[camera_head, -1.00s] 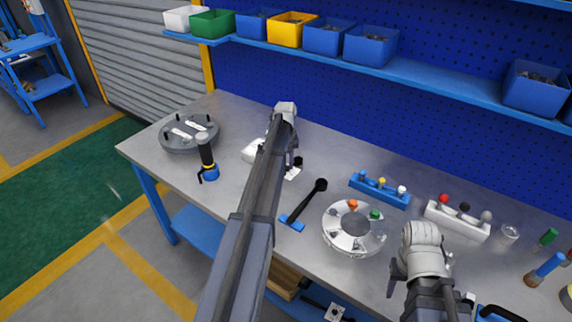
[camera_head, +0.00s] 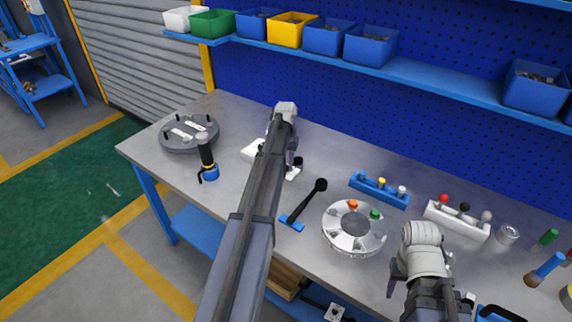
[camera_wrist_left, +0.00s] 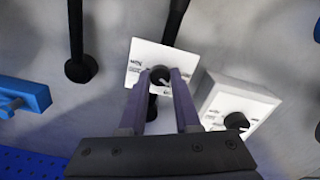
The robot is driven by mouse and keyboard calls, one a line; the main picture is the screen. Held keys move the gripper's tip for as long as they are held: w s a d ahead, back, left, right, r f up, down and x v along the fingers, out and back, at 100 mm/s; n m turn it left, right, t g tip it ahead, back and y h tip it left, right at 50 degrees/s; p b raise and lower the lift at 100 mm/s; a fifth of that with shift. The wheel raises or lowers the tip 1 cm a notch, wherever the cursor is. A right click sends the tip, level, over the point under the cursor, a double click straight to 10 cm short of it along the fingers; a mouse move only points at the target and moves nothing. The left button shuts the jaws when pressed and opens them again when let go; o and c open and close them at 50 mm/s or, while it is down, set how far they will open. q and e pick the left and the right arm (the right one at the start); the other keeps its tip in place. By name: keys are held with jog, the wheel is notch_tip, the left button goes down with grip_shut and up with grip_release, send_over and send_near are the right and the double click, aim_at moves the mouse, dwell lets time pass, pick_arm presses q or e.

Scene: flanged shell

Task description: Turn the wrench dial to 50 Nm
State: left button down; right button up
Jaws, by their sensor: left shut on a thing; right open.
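A white scale plate (camera_wrist_left: 143,62) with dark printing and a small black dial knob (camera_wrist_left: 158,82) shows in the left wrist view. My left gripper (camera_wrist_left: 160,74) is shut on this knob, one finger on each side. A black rod runs under the plate. In the head view part of the white plate (camera_head: 293,173) shows beside my left arm, which hides the left fingers. My right gripper (camera_head: 412,284) is open at the lower right in the head view, away from the plate; its fingertips are not clear.
A white box with a black dial (camera_wrist_left: 236,104) stands close beside the plate. A black tool with a blue end (camera_head: 291,222), a round grey tray (camera_head: 340,243), a blue rack (camera_head: 366,189) and a white rack (camera_head: 440,217) lie to the right.

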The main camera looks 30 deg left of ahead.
pick_arm(q)
jog(key=m, duration=0.7)
dwell(0.6)
jog(key=c, duration=0.6)
grip_release()
jog(key=shift+r, duration=0.1)
pick_arm(e)
jog(key=shift+r, duration=0.1)
pick_arm(q)
notch_tip(320, 180, up, 8)
jog(key=p, duration=0.8)
jog(key=shift+f, duration=0.2)
pick_arm(e)
notch_tip(320, 180, up, 8)
jog(key=shift+f, duration=0.2)
